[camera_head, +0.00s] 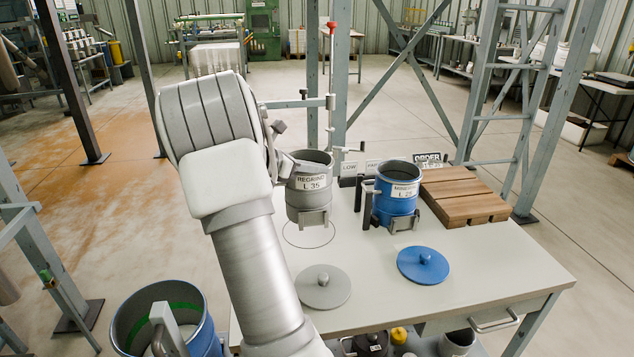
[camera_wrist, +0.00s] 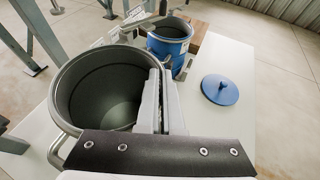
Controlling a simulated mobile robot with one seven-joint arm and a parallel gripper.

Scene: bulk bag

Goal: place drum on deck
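The grey drum (camera_head: 304,200), labelled "REGRIND L 35", is open-topped and upright. It appears to hang just above a circle outline (camera_head: 308,234) on the pale table. In the wrist view the drum (camera_wrist: 68,115) fills the left half, and its inside looks empty. My gripper (camera_wrist: 160,95) has its two pale fingers close together at the drum's right side, with its wall or handle between them. In the head view my arm hides most of the gripper (camera_head: 285,162). A brown slatted wooden deck (camera_head: 466,192) lies at the table's back right.
A blue drum (camera_head: 396,205) stands between the grey drum and the deck. A grey lid (camera_head: 323,287) and a blue lid (camera_head: 423,265) lie in front. A red-topped post (camera_head: 332,90) rises behind. A large blue bin (camera_head: 150,310) stands at lower left.

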